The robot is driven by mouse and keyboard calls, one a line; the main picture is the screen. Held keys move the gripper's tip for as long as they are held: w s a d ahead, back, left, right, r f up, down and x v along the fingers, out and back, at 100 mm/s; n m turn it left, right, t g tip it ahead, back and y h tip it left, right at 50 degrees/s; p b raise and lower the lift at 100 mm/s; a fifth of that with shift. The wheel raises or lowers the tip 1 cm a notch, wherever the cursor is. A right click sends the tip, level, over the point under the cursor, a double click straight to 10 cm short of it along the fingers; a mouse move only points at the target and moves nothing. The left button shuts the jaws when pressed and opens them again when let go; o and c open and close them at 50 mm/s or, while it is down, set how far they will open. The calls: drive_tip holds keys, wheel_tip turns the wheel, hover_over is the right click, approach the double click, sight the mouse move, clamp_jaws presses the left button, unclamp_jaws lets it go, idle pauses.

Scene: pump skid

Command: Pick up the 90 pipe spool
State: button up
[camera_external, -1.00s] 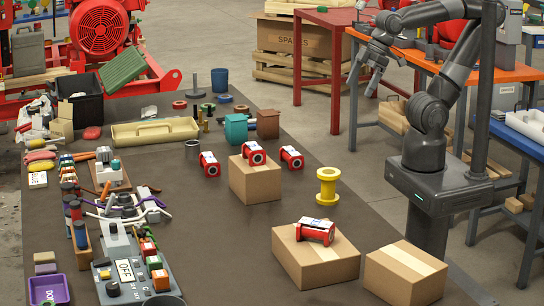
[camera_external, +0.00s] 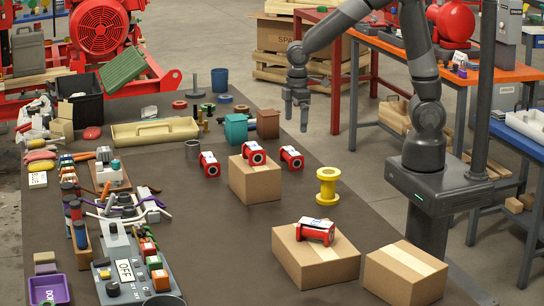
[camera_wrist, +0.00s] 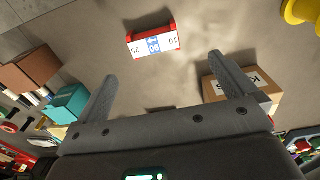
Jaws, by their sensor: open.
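A red pipe spool (camera_wrist: 153,42) with a white label and a blue patch reading 90 lies on the dark table in the wrist view. It appears to be the right one of the red spools (camera_external: 291,157) near the cardboard box in the outside view. My gripper (camera_external: 297,118) is open and empty, pointing down well above the table's far right side. In the wrist view its two fingers (camera_wrist: 160,72) are spread wide, with the 90 spool beyond them and not between them.
Another red spool (camera_external: 209,164) lies left of the cardboard box (camera_external: 256,184), and one (camera_external: 254,153) sits on it. A further spool (camera_external: 316,231) lies on a nearer box (camera_external: 298,265). A yellow spool (camera_external: 327,186) stands right. Teal (camera_external: 236,131) and brown (camera_external: 268,124) boxes stand behind.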

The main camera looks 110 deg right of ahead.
sight(292, 151)
drive_tip(key=f, duration=0.4)
drive_tip(key=d+f, duration=0.1)
drive_tip(key=f, duration=0.2)
drive_tip(key=shift+w+d, duration=0.1)
drive_tip(key=shift+w, duration=0.1)
drive_tip(key=shift+w+d+f, duration=0.1)
drive_tip(key=shift+f, duration=1.25)
drive_tip(key=shift+w+f, duration=0.1)
drive_tip(key=shift+f, duration=1.25)
drive_tip(key=shift+c, duration=0.4)
drive_tip(key=c, duration=1)
drive_tip(key=shift+r, duration=0.1)
